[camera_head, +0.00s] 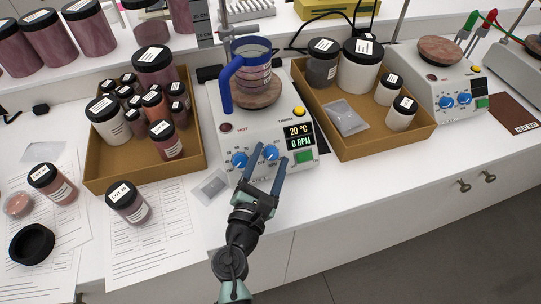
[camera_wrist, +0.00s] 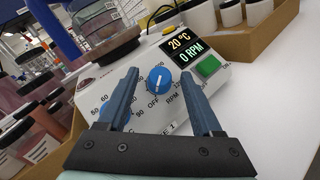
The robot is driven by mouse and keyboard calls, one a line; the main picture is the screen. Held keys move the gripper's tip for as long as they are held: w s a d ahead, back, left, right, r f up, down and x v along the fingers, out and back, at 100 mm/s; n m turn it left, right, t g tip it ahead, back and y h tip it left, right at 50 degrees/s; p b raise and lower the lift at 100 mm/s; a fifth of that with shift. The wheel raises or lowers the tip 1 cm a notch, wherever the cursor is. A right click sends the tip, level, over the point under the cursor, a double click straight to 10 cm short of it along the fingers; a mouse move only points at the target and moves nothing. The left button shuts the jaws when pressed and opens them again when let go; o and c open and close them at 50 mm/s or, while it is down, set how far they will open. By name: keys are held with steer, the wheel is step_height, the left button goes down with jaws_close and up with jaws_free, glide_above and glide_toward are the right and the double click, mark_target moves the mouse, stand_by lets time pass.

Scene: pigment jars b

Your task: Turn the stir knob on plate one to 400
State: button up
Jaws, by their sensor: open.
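Plate one (camera_head: 214,112) is a white hotplate stirrer in the middle of the head view. Its stir knob (camera_wrist: 158,82) is the blue right-hand knob, marked RPM and OFF, with its white line pointing down toward OFF. The display (camera_wrist: 182,46) reads 20 °C and 0 RPM. My gripper (camera_head: 271,153) is open at the front panel, with one finger on each side of the stir knob; in the wrist view the gripper (camera_wrist: 159,74) shows a gap on both sides of the knob. The other blue knob (camera_head: 240,159) is left of it, partly hidden by a finger in the wrist view.
A blue-handled beaker (camera_head: 250,65) stands on plate one's round top. Cardboard trays of jars stand on its left (camera_head: 190,158) and right (camera_head: 345,152). A green button (camera_head: 304,156) sits right of the stir knob. Another hotplate (camera_head: 440,75) is farther right. The bench front is clear.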

steer(key=shift+w+d, duration=0.15)
steer(key=shift+w, duration=0.2)
jaws_close()
steer(key=shift+r+m+p, duration=0.1)
steer(key=shift+m+p, duration=0.2)
